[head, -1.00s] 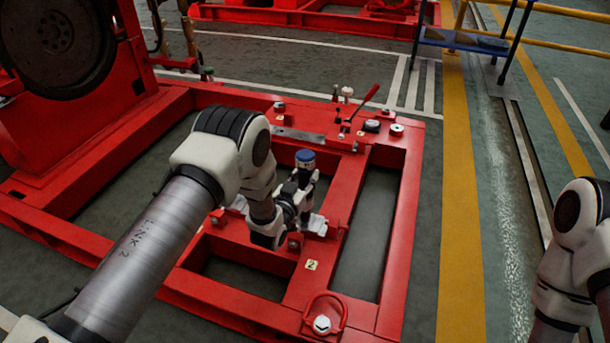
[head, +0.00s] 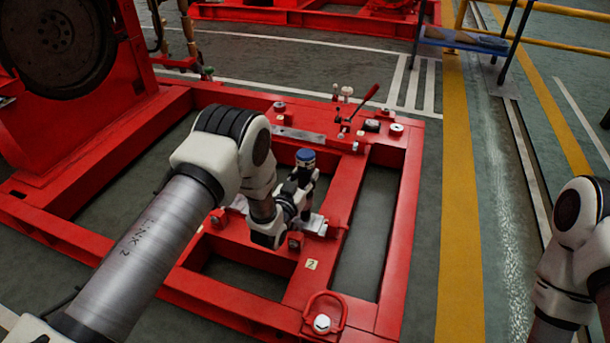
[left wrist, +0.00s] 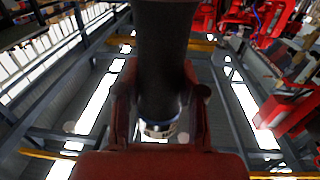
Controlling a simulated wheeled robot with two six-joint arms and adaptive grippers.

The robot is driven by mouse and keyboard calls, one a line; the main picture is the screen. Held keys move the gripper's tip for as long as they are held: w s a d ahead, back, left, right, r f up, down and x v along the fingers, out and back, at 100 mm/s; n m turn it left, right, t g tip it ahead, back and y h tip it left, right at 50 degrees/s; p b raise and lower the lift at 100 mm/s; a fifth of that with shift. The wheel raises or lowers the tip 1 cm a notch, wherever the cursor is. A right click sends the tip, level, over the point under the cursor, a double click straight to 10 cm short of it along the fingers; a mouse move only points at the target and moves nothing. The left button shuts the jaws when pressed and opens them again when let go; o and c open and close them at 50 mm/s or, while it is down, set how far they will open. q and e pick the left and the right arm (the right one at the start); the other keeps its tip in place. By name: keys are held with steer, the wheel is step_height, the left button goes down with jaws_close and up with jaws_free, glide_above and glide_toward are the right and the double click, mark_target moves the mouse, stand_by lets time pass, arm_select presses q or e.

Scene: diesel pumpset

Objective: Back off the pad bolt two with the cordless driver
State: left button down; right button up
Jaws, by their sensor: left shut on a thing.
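My left gripper (head: 298,196) is low over the red frame and is shut on the cordless driver, which stands upright with its blue end (head: 306,155) on top. In the left wrist view the dark driver body (left wrist: 162,60) runs between the two fingers, with a pale, blue-edged ring at its lower end. A yellow label marked 2 (head: 311,264) is on the frame member just in front of the gripper. Pale metal plates (head: 315,224) show beside the gripper. The pad bolt and the driver's tip are hidden behind my wrist. My right gripper is out of view.
The red base frame (head: 400,225) has open bays and raised rails. A lifting ring (head: 323,315) stands at its near corner. A red-handled lever (head: 364,104) and small fittings are on the far cross member. The floor right of the frame is clear.

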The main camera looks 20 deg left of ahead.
mark_target(302, 165)
arm_select(q)
steer(key=shift+f, duration=0.35)
stand_by(0.6)
steer(key=shift+s+r+p, duration=0.1)
steer(key=shift+r+p, duration=0.1)
steer(key=shift+p, duration=0.1)
stand_by(1.1)
steer(key=shift+r, duration=0.1)
steer(key=shift+r+p, duration=0.5)
steer(key=shift+p, duration=0.1)
step_height(302, 165, up, 4)
steer(key=p, duration=0.3)
steer(key=shift+r, duration=0.25)
steer(key=shift+f, duration=0.1)
